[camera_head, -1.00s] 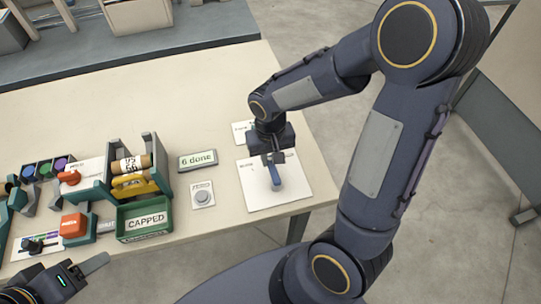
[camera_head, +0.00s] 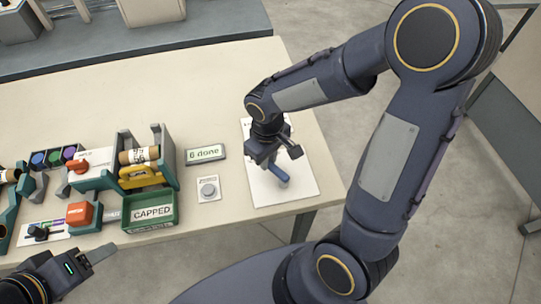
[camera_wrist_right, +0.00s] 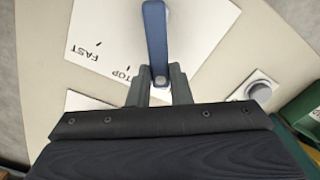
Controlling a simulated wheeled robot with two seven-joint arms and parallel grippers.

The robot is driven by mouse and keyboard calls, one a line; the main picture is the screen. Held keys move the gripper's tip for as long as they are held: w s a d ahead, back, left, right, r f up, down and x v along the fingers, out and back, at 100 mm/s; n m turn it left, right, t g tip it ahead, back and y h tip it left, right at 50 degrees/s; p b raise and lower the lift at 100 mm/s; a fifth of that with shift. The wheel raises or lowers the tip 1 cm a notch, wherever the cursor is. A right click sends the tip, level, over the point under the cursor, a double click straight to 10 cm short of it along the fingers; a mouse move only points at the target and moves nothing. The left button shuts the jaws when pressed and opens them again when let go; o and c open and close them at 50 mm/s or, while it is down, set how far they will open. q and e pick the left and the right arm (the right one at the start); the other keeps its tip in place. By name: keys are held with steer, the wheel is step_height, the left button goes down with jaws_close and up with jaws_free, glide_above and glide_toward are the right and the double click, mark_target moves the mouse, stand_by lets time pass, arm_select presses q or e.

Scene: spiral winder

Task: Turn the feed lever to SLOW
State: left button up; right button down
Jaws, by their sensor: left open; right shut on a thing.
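The blue feed lever (camera_head: 280,175) stands on a white dial plate (camera_head: 262,192) near the table's right end. In the right wrist view the lever (camera_wrist_right: 155,40) runs up from between my fingers. The plate there shows the printed word FAST and a partly covered word ending in TOP; I see no SLOW mark. My right gripper (camera_head: 273,163) is shut on the lever, and its fingers (camera_wrist_right: 160,88) sit on either side of the lever's near end. My left gripper (camera_head: 98,258) is open and empty off the table's front edge at lower left.
A grey button on a white plate (camera_head: 208,188) and a "6 done" sign (camera_head: 205,153) stand left of the dial plate. A green CAPPED bin (camera_head: 150,211) and the winder parts (camera_head: 160,145) fill the table's left. The back of the table is clear.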

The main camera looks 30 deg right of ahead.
mark_target(284, 174)
steer(key=shift+a+n, duration=0.15)
steer(key=shift+n, duration=0.15)
steer(key=c, duration=1.3)
jaws_free()
step_height(284, 174, up, 8)
steer(key=shift+f, duration=0.1)
steer(key=s+r+m+t+y, duration=0.1)
steer(key=s+m+t, duration=0.1)
steer(key=s, duration=0.2)
steer(key=s+d+r+m+t+y, duration=0.1)
steer(key=s+r+m, duration=0.1)
steer(key=s, duration=0.2)
steer(key=s+d+r+m+t+y, duration=0.1)
steer(key=s+r+m+t, duration=0.1)
steer(key=s, duration=0.3)
steer(key=shift+d+r+t+y, duration=0.1)
steer(key=shift+r+t+y, duration=0.1)
steer(key=shift+t+y, duration=0.15)
